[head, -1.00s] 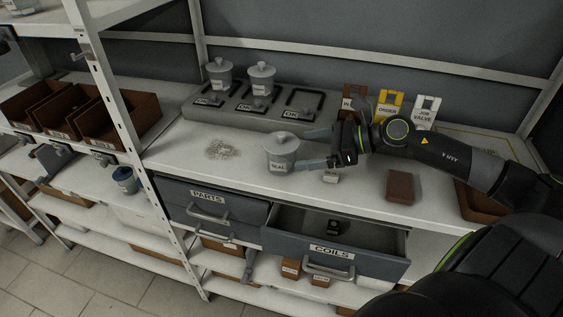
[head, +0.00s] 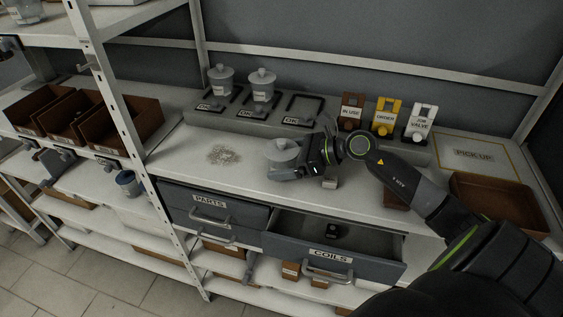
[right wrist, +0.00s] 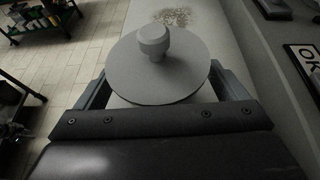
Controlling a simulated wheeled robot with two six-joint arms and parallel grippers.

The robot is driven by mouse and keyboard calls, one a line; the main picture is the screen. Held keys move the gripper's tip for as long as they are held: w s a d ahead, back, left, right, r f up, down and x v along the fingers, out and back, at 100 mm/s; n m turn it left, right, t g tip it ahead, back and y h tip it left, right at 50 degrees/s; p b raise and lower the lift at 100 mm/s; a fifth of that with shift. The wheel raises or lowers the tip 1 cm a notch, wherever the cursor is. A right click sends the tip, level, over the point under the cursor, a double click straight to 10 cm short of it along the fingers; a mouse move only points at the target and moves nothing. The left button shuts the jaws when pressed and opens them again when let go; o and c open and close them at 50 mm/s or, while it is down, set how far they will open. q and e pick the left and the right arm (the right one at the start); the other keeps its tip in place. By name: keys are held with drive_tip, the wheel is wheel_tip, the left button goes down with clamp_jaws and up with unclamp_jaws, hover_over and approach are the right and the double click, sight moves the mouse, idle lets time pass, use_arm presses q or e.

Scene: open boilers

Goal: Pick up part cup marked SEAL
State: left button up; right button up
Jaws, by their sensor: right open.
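The grey lidded cup (head: 283,149) stands upright on the white bench; its SEAL label, readable a second ago, is now hidden behind my gripper. My right gripper (head: 285,164) is open around the cup, with one finger on its near side and the other hidden behind it. In the right wrist view the cup's round lid and knob (right wrist: 155,75) sit between the two fingers (right wrist: 160,88). I cannot tell whether the fingers touch the cup. My left gripper is not in view.
Two similar cups (head: 220,80) stand on the OK-marked raised rack (head: 200,115) behind; its third place is empty. The COILS drawer (head: 330,258) is pulled open below the bench. Tags (head: 385,116) stand at the back. A brown tray (head: 500,200) lies at right.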

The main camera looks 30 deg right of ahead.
drive_tip(key=shift+w+a+f, duration=0.2)
drive_tip(key=shift+w+a, duration=0.05)
drive_tip(key=shift+c, duration=0.3)
drive_tip(key=c, duration=1.1)
